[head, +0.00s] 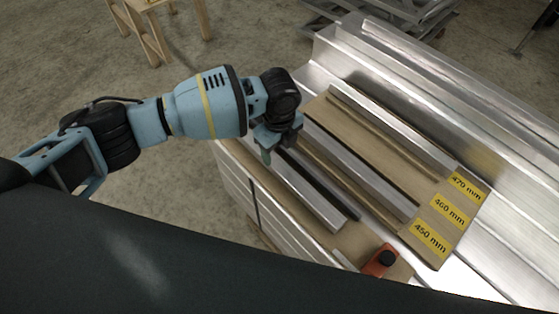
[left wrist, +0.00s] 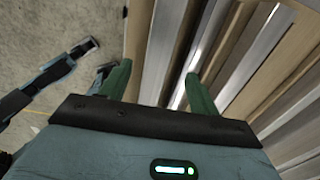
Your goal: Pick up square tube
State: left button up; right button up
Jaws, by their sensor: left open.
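Several silver square tubes lie side by side on a wooden-topped bench. The nearest tube (head: 313,196) lies by the bench's near edge, and a second tube (head: 365,179) and a third tube (head: 395,128) lie beyond it. My left gripper (head: 277,150) is over the far-left end of the nearest tube. In the left wrist view its green fingers (left wrist: 157,72) are open and spread, with a silver tube (left wrist: 166,45) running between them. I cannot tell how high the fingertips are above it. My right gripper is not in view.
A wooden board (head: 448,218) at the tubes' right end has yellow labels reading 450, 460 and 470 mm. An orange object with a black knob (head: 381,261) stands at the near corner. Large aluminium profiles (head: 440,95) lie behind. A wooden stool (head: 150,25) stands on the floor.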

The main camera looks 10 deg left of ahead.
aim_at(278, 163)
pick_arm(q)
jog(key=shift+s+f, duration=0.15)
jog(key=shift+f, duration=0.7)
jog(key=shift+a+f+b, duration=0.1)
jog(key=shift+f+b, duration=0.25)
jog(key=shift+f, duration=2.65)
grip_shut()
